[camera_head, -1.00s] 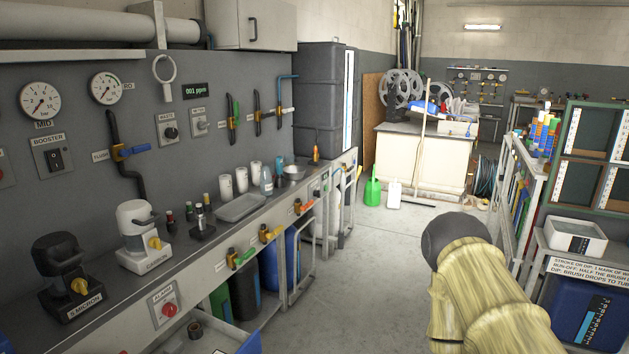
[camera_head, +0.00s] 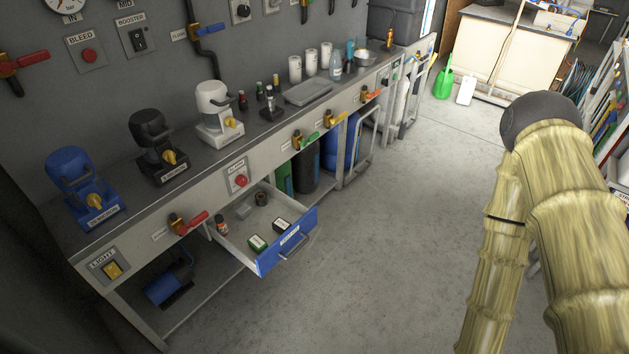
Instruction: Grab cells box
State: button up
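An open drawer with a blue front (camera_head: 287,244) sticks out from under the bench. Two small labelled boxes lie in it: a green and white one (camera_head: 257,243) near the front left corner, and a dark one with a pale label (camera_head: 281,225) to its right. Their labels are too small to read, so I cannot tell which is the cells box. A small bottle with a red cap (camera_head: 221,225), a dark roll (camera_head: 261,198) and a small pale item also lie in the drawer. My arm shows at the right, well away from the drawer. My gripper is not in view.
The bench (camera_head: 215,165) runs along the left wall, with blue, black and white filter housings on it. Valve handles (camera_head: 190,219) stick out from its front near the drawer. The grey floor (camera_head: 390,240) between drawer and arm is clear.

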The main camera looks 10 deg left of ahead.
aim_at(279, 225)
jog(key=k, duration=0.55)
jog(key=u, duration=0.7)
jog(key=i, duration=1.35)
jog(key=z, duration=0.1)
